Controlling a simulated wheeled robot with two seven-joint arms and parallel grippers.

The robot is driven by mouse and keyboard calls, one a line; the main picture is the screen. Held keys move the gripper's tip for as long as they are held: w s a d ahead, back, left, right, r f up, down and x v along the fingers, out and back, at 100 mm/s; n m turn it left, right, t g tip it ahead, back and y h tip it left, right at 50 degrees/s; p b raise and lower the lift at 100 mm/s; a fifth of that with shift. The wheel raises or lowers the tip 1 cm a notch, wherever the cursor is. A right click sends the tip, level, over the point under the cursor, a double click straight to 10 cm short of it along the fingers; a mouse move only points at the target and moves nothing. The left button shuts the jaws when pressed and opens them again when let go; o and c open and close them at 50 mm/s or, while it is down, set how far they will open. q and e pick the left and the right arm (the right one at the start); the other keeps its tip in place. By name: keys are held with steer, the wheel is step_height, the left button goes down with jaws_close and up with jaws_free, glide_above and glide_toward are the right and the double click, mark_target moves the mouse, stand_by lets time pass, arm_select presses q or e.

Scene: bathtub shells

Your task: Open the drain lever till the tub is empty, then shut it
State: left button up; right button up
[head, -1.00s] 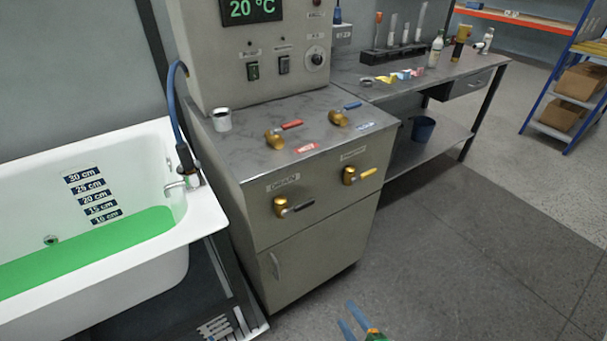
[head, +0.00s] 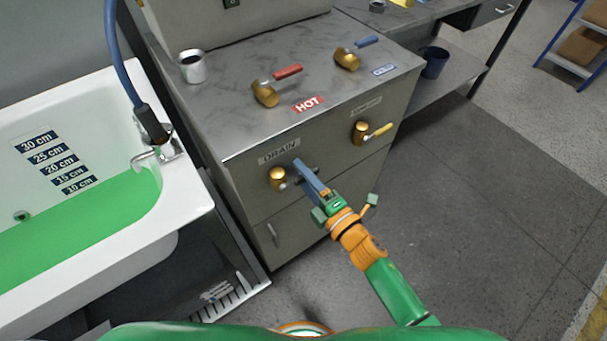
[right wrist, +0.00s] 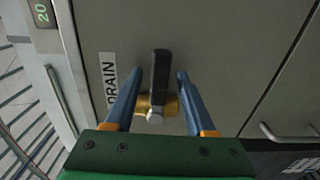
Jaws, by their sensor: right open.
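The drain valve (head: 278,179) is brass, under the DRAIN label on the cabinet front. Its black lever (right wrist: 160,72) points sideways to the right in the head view, partly hidden there by my fingers. My right gripper (head: 299,163) is open at the lever. In the right wrist view its two blue fingers stand on either side of the black lever, with a gap visible on each side. The white tub (head: 188,205) at the left holds green liquid (head: 90,225), with its surface near the 10 cm mark. My left gripper is not in view.
A brass valve with a yellow lever (head: 379,131) sits right of the drain. Red (head: 288,71) and blue (head: 367,41) levers and a metal cup (head: 192,67) are on the cabinet top. A blue hose (head: 112,50) hangs by the tub. The floor at right is clear.

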steer(key=shift+s, duration=0.1)
jaws_close()
steer(key=shift+r, duration=0.15)
stand_by(1.1)
